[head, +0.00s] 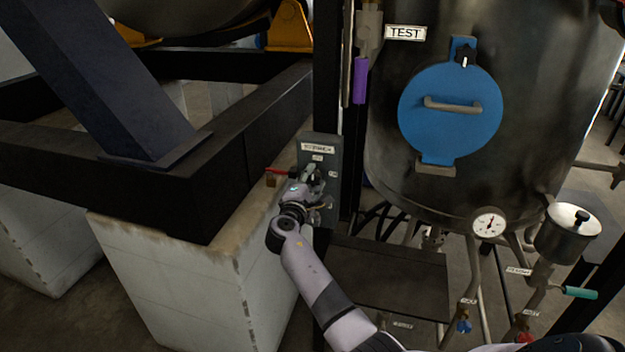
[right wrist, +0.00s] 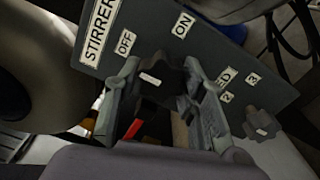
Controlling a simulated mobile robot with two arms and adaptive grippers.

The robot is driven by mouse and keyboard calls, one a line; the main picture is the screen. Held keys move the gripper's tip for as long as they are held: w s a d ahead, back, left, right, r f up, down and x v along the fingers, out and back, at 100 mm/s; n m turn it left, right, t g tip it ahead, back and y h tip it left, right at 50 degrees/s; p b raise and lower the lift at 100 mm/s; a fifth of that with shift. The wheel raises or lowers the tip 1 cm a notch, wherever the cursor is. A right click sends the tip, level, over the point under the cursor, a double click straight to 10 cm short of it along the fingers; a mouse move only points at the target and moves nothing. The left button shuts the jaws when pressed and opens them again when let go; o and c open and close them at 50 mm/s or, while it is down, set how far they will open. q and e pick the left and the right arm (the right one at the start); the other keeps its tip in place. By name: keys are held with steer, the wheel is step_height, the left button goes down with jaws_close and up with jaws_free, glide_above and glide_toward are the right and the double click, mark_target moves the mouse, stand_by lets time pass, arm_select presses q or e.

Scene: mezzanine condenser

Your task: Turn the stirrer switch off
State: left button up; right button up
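The stirrer panel is a grey plate (head: 318,150) on a post in the middle of the head view. In the right wrist view the panel (right wrist: 150,40) carries a STIRRER label (right wrist: 98,32), an OFF label (right wrist: 125,42) and an ON label (right wrist: 183,24). The dark stirrer switch (right wrist: 165,78), with a white mark, is between the fingers of my right gripper (right wrist: 163,75). The fingers are apart, one on each side of it; whether they touch it is unclear. In the head view my right gripper (head: 311,178) is at the panel and hides much of it. My left gripper is out of view.
A second knob (right wrist: 262,122) sits beside the speed labels. A red handle (head: 277,171) is just left of the panel. A steel tank (head: 540,100) with a blue hatch (head: 450,135) stands right; a black beam (head: 220,160) on a concrete block (head: 190,280) is left.

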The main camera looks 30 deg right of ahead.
steer(key=o, duration=0.4)
steer(key=v, duration=1.2)
steer(key=shift+w, duration=0.1)
